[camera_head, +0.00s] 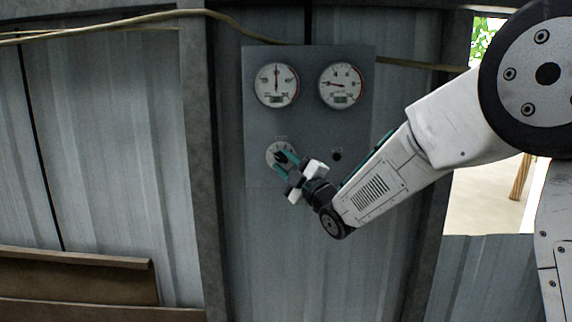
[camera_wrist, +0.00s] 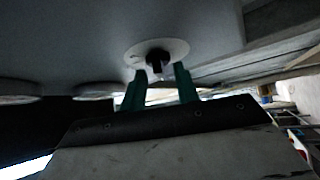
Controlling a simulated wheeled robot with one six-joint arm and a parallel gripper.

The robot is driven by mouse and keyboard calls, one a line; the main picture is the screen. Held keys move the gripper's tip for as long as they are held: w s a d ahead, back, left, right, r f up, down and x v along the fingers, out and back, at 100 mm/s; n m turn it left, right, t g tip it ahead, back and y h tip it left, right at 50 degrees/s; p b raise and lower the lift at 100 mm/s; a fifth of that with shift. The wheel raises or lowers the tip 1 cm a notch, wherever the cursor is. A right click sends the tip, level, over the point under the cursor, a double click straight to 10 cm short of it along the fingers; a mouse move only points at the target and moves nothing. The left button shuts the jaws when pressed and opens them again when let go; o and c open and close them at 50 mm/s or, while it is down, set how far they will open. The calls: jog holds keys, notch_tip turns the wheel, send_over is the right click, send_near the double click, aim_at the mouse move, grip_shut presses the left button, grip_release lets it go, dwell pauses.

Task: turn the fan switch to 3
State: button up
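The fan switch (camera_head: 272,148) is a dark knob on a round white dial, low on the left of a grey panel (camera_head: 307,130) in the head view. My gripper (camera_head: 281,157) is in front of it and covers part of the dial. In the wrist view the knob (camera_wrist: 157,62) stands out from the white dial, and the two green fingers of my gripper (camera_wrist: 161,80) are apart, one to each side of it. I see a gap between the fingers and the knob, with nothing held. The number the knob points at is not readable.
Two round gauges (camera_head: 276,85) and (camera_head: 341,86) sit above the dial on the same panel. A small dark button (camera_head: 337,156) is right of the dial. A cable (camera_head: 220,17) runs along the corrugated wall above. Brown boards (camera_head: 75,275) are at lower left.

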aim_at(279, 160)
grip_shut()
